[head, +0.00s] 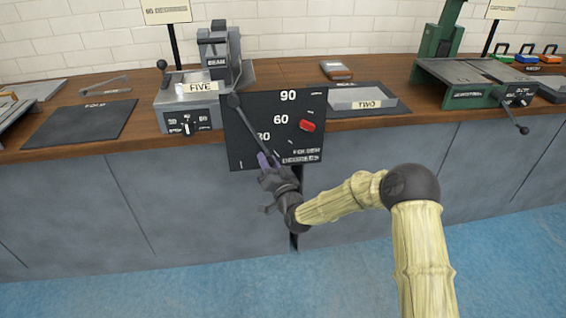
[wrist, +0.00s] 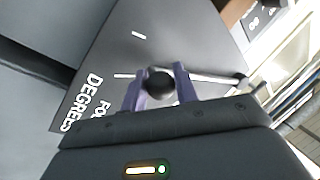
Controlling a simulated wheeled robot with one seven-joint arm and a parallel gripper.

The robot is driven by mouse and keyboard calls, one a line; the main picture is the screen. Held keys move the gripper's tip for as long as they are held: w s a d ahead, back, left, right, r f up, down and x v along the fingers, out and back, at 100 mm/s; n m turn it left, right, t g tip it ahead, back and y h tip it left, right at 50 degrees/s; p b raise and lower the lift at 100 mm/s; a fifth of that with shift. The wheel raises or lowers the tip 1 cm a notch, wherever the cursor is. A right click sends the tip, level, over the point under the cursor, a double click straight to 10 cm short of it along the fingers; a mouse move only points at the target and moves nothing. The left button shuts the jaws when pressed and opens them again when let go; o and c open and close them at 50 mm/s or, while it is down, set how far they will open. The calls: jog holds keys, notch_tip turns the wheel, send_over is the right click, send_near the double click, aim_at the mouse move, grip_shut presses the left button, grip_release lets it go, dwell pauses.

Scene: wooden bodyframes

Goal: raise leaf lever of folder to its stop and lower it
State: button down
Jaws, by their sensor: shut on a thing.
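The folder (head: 180,88) is a grey machine on the bench with a BEAM block and a FIVE label. A dark degree plate (head: 262,105) marked 30, 60, 90 and FOLDER DEGREES stands at its right front. The leaf lever (head: 250,128) is a thin rod running from a round pivot at the plate's upper left down to the right, toward its lower edge. My gripper (head: 266,160) is at its lower end. In the wrist view, my purple fingers (wrist: 160,88) are shut on the lever's black ball knob (wrist: 160,82), and the rod runs right to the pivot.
A red block (head: 307,125) sits on the plate near the 60 mark. A grey slab labelled TWO (head: 362,98) lies right of the plate. A green machine (head: 470,75) stands farther right. The floor (head: 150,295) before the grey cabinets is clear.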

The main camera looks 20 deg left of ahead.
jog(key=s+a+f+m+t+b, duration=0.1)
jog(key=s+a+m+t+b, duration=0.1)
jog(key=a+m, duration=0.4)
jog(key=shift+s+a+f+h+b, duration=0.35)
jog(key=shift+s+a+b, duration=0.45)
jog(key=shift+s, duration=0.5)
jog(key=c, duration=1.1)
grip_release()
jog(key=shift+d, duration=0.1)
jog(key=p+v, duration=0.3)
jog(key=v, duration=1.4)
jog(key=shift+s+f, duration=0.2)
jog(key=shift+f, duration=0.15)
jog(key=shift+w, duration=0.1)
